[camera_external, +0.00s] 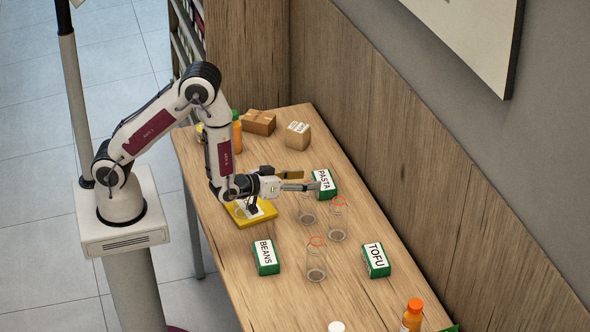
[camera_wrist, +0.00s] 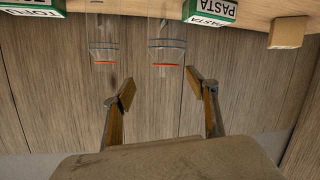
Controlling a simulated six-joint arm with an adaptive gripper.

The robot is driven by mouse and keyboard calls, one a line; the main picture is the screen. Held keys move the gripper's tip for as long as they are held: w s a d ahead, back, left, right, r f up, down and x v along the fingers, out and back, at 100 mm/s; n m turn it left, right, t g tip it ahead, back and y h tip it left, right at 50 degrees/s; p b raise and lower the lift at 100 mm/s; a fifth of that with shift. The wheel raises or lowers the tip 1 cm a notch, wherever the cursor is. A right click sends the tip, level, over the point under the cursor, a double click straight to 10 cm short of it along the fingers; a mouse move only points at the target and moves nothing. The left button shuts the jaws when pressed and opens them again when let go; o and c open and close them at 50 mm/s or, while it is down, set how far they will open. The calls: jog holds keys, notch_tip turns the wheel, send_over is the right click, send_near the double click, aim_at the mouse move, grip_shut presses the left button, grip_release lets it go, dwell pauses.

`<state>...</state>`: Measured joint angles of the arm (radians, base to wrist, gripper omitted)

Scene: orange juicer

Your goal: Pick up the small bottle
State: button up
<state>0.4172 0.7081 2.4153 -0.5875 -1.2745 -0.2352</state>
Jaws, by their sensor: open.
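A small orange bottle (camera_external: 411,318) with an orange cap and a pale label stands upright at the near right end of the wooden table. Another orange bottle (camera_external: 237,133) with a green top is at the far left, partly hidden behind my arm. I cannot tell which one the task names. My gripper (camera_external: 298,181) is open and empty above the table, next to the pasta box and far from the near bottle. In the wrist view, my gripper (camera_wrist: 163,90) has its fingers spread with nothing between them. No bottle shows there.
Clear glasses (camera_external: 316,262) stand mid-table; two also show in the wrist view (camera_wrist: 167,45). Boxes of pasta (camera_external: 325,184), beans (camera_external: 266,257) and tofu (camera_external: 376,260) lie around them. A yellow-based juicer (camera_external: 245,217) is under my arm. Cartons (camera_external: 298,136) stand at the back. A wall borders the right.

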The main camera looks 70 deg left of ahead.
aim_at(301, 195)
jog(key=s+f, duration=0.1)
jog(key=s+f+m+t, duration=0.1)
jog(key=s+f, duration=0.1)
jog(key=s+f+t+y, duration=0.1)
jog(key=f, duration=0.1)
jog(key=shift+s+d+f+m, duration=0.1)
jog(key=shift+s+d+m, duration=0.2)
jog(key=shift+m, duration=0.1)
jog(key=shift+s+d+f+m+t, duration=0.2)
jog(key=shift+s+m+t, duration=0.25)
jog(key=shift+s, duration=0.2)
jog(key=shift+w+a, duration=0.1)
jog(key=shift+x, duration=1.25)
